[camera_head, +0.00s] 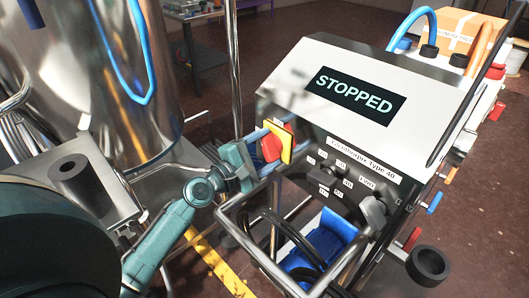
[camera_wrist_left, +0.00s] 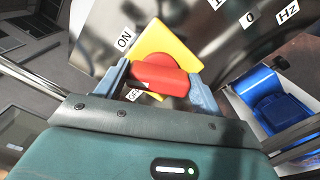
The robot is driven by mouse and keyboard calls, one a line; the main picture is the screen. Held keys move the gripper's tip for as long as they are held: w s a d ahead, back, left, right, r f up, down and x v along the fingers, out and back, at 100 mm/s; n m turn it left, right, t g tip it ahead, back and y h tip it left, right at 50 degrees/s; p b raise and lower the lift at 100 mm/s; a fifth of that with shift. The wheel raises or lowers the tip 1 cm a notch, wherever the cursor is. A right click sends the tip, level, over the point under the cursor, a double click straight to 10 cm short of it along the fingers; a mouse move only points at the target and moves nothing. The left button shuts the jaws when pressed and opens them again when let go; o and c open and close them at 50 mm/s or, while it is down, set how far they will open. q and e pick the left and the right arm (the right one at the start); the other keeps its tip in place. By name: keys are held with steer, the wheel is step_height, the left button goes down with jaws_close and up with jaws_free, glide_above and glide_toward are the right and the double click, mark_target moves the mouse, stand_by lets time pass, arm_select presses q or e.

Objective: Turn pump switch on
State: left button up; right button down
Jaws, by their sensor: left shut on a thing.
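The pump switch is a red knob (camera_head: 271,147) on a yellow plate (camera_head: 287,141), on the left side of the pump's front panel (camera_head: 330,165). In the left wrist view the red knob (camera_wrist_left: 162,79) lies between the blue-grey fingers of my left gripper (camera_wrist_left: 161,87), which is shut on it. The yellow plate (camera_wrist_left: 168,45) is behind the knob, with an "ON" label (camera_wrist_left: 124,40) at its upper left; a label below is partly hidden. The pump's display (camera_head: 355,96) reads "STOPPED". My right gripper is not in view.
A metal frame (camera_head: 262,262) runs around the pump front, with a blue pump part (camera_head: 328,240) and black cables inside. A dark knob (camera_head: 374,209) sits at the panel's lower right. A steel tank (camera_head: 140,70) stands at the left.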

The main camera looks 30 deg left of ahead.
arm_select(q)
steer(key=m, duration=0.2)
steer(key=shift+f+m+b, duration=0.15)
steer(key=shift+m+b, duration=0.15)
steer(key=shift+m, duration=1.5)
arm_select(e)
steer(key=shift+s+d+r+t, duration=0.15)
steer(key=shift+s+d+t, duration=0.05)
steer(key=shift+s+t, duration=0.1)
arm_select(q)
steer(key=shift+o, duration=0.2)
steer(key=o, duration=1)
steer(key=shift+c, duration=0.2)
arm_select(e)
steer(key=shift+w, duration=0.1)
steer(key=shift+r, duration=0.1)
